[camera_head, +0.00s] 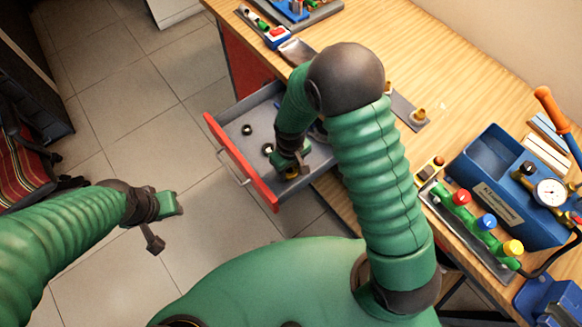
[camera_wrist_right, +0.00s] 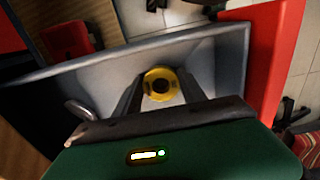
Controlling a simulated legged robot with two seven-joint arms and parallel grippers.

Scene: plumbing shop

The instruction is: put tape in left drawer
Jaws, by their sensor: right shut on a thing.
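The left drawer (camera_head: 229,119) is pulled open, with a red front and a grey inside. My right gripper (camera_head: 291,170) is down at the drawer's near end, shut on a yellow roll of tape (camera_wrist_right: 160,76) with a dark centre. In the right wrist view the tape sits between the two dark fingers, with grey drawer walls around it. I cannot tell whether the tape touches the drawer floor. My left gripper (camera_head: 164,222) is open and empty above the floor, left of the drawer.
Two small dark rings (camera_head: 246,130) (camera_head: 267,149) lie in the drawer. The wooden bench (camera_head: 440,60) holds a blue toolbox (camera_head: 490,200), a gauge (camera_head: 550,192) and a rack with coloured valves (camera_head: 487,222). Tiled floor is clear left of the drawer.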

